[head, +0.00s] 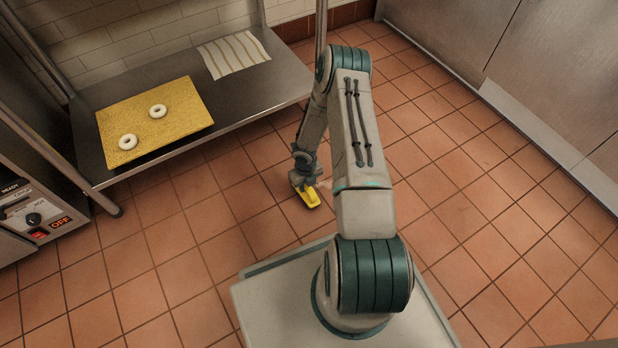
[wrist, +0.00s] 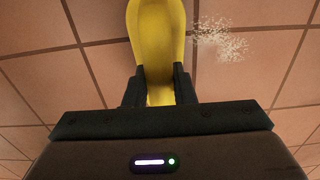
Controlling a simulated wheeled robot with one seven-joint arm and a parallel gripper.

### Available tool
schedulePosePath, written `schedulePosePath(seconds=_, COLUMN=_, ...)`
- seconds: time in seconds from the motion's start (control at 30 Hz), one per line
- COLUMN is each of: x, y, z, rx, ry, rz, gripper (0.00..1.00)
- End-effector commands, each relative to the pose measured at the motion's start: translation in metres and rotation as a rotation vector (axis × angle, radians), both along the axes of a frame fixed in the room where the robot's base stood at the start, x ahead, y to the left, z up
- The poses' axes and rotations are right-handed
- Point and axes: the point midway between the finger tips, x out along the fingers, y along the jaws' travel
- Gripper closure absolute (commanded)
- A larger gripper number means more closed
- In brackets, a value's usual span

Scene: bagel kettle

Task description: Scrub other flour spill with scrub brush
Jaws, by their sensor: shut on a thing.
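My gripper (wrist: 158,88) is shut on the yellow scrub brush (wrist: 158,38), one dark finger on each side of it in the wrist view. In the head view the yellow brush (head: 308,197) is low at the tiled floor, below my wrist. Its bristles are hidden, and I cannot tell whether it touches the floor. A pale, speckled flour spill (wrist: 222,42) lies on the tiles just right of the brush in the wrist view. In the head view my arm hides most of that patch of floor.
A steel shelf (head: 235,140) stands at the left, holding a yellow board (head: 180,120) with two bagels (head: 158,111) and a striped cloth (head: 234,55). An appliance with an OFF label (head: 35,222) is at far left. Steel cabinets (head: 560,75) line the right. Tiled floor between is clear.

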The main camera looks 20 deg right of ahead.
Motion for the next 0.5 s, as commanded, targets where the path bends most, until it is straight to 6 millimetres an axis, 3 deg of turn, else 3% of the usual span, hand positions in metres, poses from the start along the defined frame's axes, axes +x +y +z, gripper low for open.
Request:
schedulePosePath(seconds=0.03, x=0.001, y=-0.002, z=0.02, rx=-0.002, ry=-0.003, rz=-0.002, gripper=0.95)
schedulePosePath(seconds=0.5, x=0.0, y=-0.003, z=0.061, rx=0.0, ry=-0.002, rz=-0.004, gripper=0.95)
